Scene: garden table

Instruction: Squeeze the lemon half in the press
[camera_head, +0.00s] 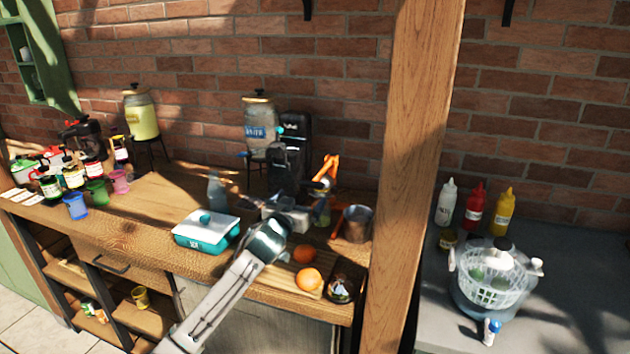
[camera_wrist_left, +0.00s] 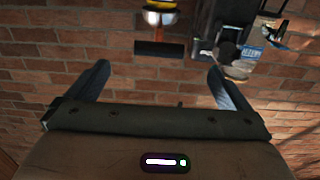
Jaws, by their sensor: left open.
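The orange-handled press (camera_head: 327,170) stands at the back of the wooden counter, right of a black machine. Its bowl is too small to make out, and I cannot pick out a lemon half in either view. My left gripper (camera_head: 272,228) is above the counter between the teal box and the oranges, in front of the press and apart from it. In the left wrist view its two fingers (camera_wrist_left: 158,82) are spread with nothing between them. An orange and metallic thing (camera_wrist_left: 160,14) at the top there may be part of the press. My right gripper is out of view.
A teal box (camera_head: 206,231) is left of my gripper. A wooden post (camera_head: 420,150) bounds the right.

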